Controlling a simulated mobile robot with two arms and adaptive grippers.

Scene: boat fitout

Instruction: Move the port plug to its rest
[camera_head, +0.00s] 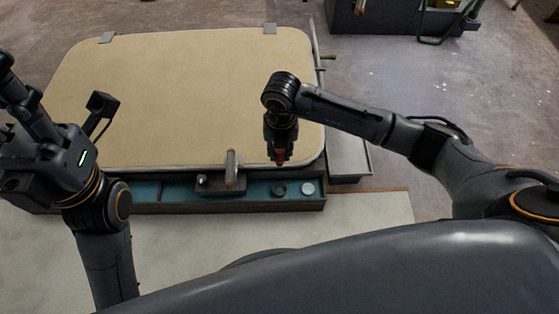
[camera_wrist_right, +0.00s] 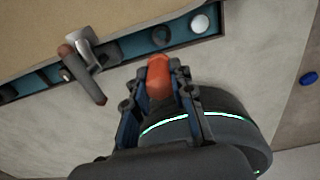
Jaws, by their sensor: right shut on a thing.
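My right gripper (camera_head: 281,157) is shut on a red-orange piece, apparently the port plug (camera_head: 281,154), and holds it over the near right edge of the tan board. In the right wrist view the plug (camera_wrist_right: 158,80) stands up between the two fingers (camera_wrist_right: 158,95). Its lower part is hidden by the fingers. A dark ring (camera_head: 279,189) and a pale round disc (camera_head: 308,188) sit in the blue tray; I cannot tell whether either is the rest. My left gripper (camera_head: 55,160) is at the far left, its fingers unclear.
The blue-lined tray (camera_head: 175,190) runs along the board's near edge. A metal bracket with a brown-tipped lever (camera_head: 232,168) rises from it, left of my right gripper. The large tan board (camera_head: 180,85) is bare. A blue disc (camera_wrist_right: 309,78) lies on the floor at right.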

